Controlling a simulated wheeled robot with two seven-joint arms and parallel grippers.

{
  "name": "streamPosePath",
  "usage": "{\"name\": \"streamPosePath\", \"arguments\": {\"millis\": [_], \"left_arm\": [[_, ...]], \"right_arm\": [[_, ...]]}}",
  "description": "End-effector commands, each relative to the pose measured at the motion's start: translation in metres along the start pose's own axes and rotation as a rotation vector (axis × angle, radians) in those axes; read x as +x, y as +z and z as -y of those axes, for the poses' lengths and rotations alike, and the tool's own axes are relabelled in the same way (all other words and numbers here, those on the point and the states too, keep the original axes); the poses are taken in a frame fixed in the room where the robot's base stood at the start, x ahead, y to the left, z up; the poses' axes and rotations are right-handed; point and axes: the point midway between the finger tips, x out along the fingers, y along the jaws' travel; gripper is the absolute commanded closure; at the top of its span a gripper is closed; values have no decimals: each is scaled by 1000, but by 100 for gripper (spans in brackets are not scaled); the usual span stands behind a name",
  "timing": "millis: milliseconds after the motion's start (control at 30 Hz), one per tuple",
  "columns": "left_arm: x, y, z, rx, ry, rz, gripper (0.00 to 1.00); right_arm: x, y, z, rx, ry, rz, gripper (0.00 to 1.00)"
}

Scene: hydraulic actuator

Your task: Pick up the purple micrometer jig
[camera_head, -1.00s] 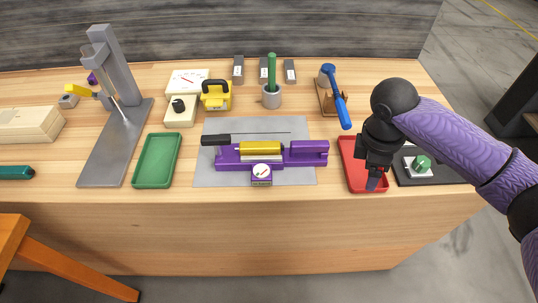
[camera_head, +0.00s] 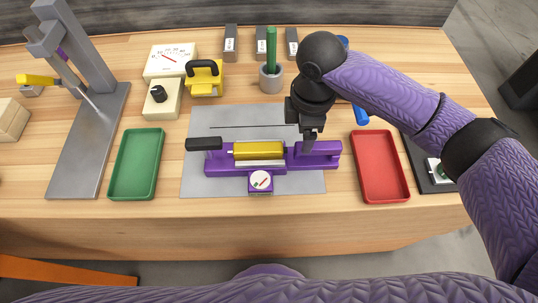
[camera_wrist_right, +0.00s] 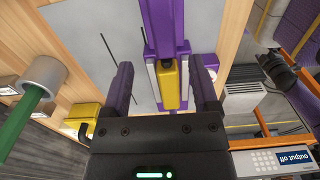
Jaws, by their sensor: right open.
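The purple micrometer jig (camera_head: 216,165) lies on a grey mat (camera_head: 200,120), with a yellow cylinder (camera_head: 259,150) across its middle, a black handle at its left end and a round white dial (camera_head: 260,180) at its front. My right gripper (camera_head: 309,146) points down over the jig's right part, just right of the yellow cylinder. In the right wrist view my open right gripper (camera_wrist_right: 160,65) has one finger on each side of the jig (camera_wrist_right: 165,25). Whether the fingers touch it I cannot tell. My left gripper is out of view.
A green tray (camera_head: 113,170) lies left of the mat and a red tray (camera_head: 380,165) right of it. A grey press stand (camera_head: 75,150) stands far left. A yellow-black block, a meter (camera_head: 170,60) and a grey cup (camera_head: 271,78) stand behind.

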Motion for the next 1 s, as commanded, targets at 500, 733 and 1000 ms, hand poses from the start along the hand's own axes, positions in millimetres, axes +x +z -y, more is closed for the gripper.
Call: {"name": "streamPosePath", "arguments": {"millis": [500,733,1000], "left_arm": [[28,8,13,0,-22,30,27],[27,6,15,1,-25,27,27],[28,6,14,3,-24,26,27]], "right_arm": [[53,7,6,0,3,0,24],[52,7,6,0,3,0,64],[52,7,6,0,3,1,100]]}}
